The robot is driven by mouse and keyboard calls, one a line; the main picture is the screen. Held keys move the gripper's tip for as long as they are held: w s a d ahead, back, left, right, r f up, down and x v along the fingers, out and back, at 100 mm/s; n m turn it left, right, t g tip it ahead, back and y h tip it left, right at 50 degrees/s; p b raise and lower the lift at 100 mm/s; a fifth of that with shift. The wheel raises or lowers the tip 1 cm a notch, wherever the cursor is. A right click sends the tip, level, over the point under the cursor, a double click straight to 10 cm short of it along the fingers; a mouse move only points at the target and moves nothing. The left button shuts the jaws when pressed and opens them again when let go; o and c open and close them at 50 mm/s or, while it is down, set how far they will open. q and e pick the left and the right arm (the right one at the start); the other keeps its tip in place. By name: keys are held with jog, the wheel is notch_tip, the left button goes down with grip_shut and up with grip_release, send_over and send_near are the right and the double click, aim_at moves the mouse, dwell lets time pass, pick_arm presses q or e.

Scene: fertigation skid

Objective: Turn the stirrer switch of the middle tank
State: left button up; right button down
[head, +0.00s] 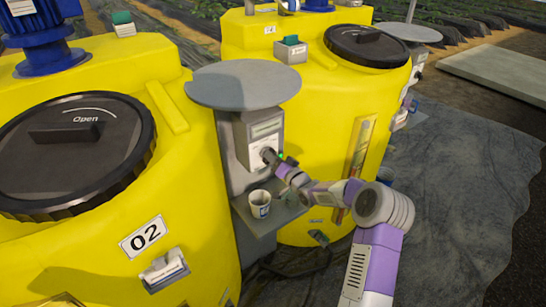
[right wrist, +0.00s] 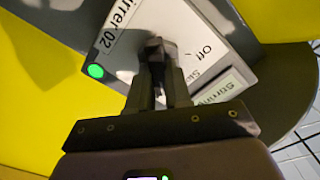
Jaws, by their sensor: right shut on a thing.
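The yellow tank labelled 02 (head: 140,238) fills the left of the head view. Beside it a grey control box (head: 262,128) stands under a round grey cover. A green lamp (right wrist: 95,71) is lit on the plate. My right gripper (head: 269,156) is at the box front, and in the right wrist view it (right wrist: 158,82) is shut on the black stirrer switch (right wrist: 154,46). The fingers hide much of the switch, so I cannot tell its exact setting. My left gripper is not in view.
A round grey cover (head: 243,84) overhangs the box. A white cup (head: 260,203) stands on a grey shelf (head: 282,216) below my right gripper. Another yellow tank (head: 315,90) stands behind. Dark ground sheeting (head: 462,190) lies open at the right.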

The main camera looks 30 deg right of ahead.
jog(key=shift+m, duration=0.6)
jog(key=c, duration=1.1)
grip_release()
jog(key=shift+o, duration=0.2)
jog(key=shift+s, duration=0.1)
jog(key=s+p, duration=0.1)
jog(key=s, duration=0.6)
jog(key=shift+s+d, duration=0.2)
jog(key=shift+d, duration=0.1)
